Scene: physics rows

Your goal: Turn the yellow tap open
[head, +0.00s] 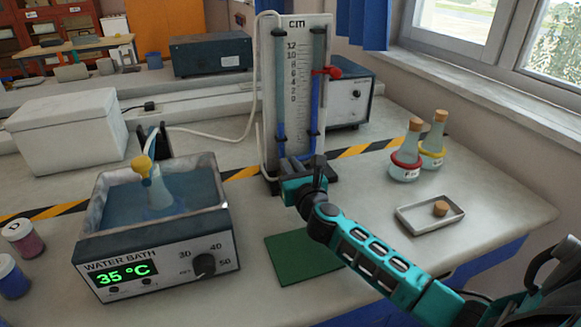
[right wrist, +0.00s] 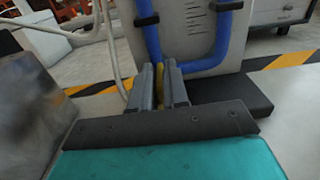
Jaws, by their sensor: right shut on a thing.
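The manometer (head: 294,85) is an upright white board marked CM with a U-tube of blue liquid; its lower part also shows in the right wrist view (right wrist: 185,45). My right gripper (head: 299,166) is at the manometer's base, low in front of the board. In the right wrist view its fingers (right wrist: 160,75) are shut on a narrow yellow piece (right wrist: 159,79), which looks like the yellow tap. Most of that piece is hidden between the fingers, so its turned position cannot be told. In the head view my gripper and arm hide it. My left gripper is not in view.
The water bath (head: 165,255), reading 35 °C, stands left with a yellow-topped flask (head: 160,190) in it. A red clamp (head: 331,72) is on the right tube. Two stoppered flasks (head: 405,165) and a tray (head: 408,218) stand right. A green mat (head: 290,262) lies in front.

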